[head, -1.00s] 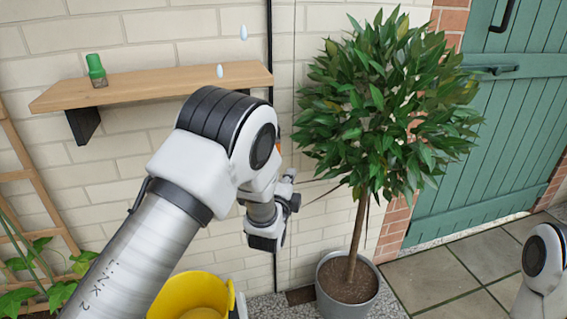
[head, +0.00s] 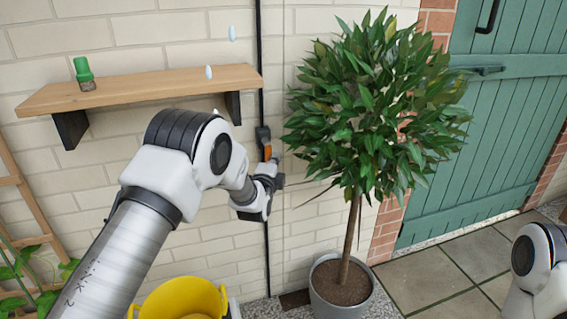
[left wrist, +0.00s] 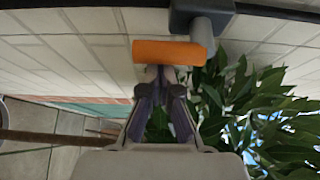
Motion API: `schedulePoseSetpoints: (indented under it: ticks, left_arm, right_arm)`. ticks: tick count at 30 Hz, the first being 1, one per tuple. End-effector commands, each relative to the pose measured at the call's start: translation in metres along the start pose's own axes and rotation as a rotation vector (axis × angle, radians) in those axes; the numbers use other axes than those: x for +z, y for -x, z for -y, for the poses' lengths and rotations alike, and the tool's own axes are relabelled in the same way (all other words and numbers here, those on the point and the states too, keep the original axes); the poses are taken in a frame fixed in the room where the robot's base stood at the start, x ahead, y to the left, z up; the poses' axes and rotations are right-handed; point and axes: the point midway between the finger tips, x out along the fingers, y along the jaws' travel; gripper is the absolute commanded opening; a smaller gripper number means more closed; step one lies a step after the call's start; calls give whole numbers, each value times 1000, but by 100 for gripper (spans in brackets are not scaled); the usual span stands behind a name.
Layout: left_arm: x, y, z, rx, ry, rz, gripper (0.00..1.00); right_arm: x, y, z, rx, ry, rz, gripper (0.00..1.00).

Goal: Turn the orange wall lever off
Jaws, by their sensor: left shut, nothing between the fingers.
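The orange lever (head: 267,153) sits on a dark fitting (head: 262,135) on the black pipe against the brick wall. In the left wrist view, the orange lever (left wrist: 165,52) lies crosswise just beyond the fingertips, its right end at a grey stub of the dark fitting (left wrist: 203,20). My left gripper (head: 271,169) is just below the lever in the head view. In the left wrist view, its fingers (left wrist: 161,76) are shut and empty, with the tips close to the lever's middle; I cannot tell whether they touch it. My right gripper is out of view.
A wooden shelf (head: 140,87) with a green-topped bottle (head: 83,72) is on the wall at left. A potted tree (head: 380,110) stands right of the lever, its leaves near my gripper. A yellow bucket (head: 180,297) stands below. A green door (head: 490,120) is at right.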

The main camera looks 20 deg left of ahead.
Motion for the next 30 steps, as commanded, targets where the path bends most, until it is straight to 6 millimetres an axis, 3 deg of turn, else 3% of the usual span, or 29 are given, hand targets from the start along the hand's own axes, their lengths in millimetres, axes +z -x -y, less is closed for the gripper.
schedulePoseSetpoints:
  ticks: [30]
  left_arm:
    - [4,3,0,49,-82,0,0]
  right_arm:
    - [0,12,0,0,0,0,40]
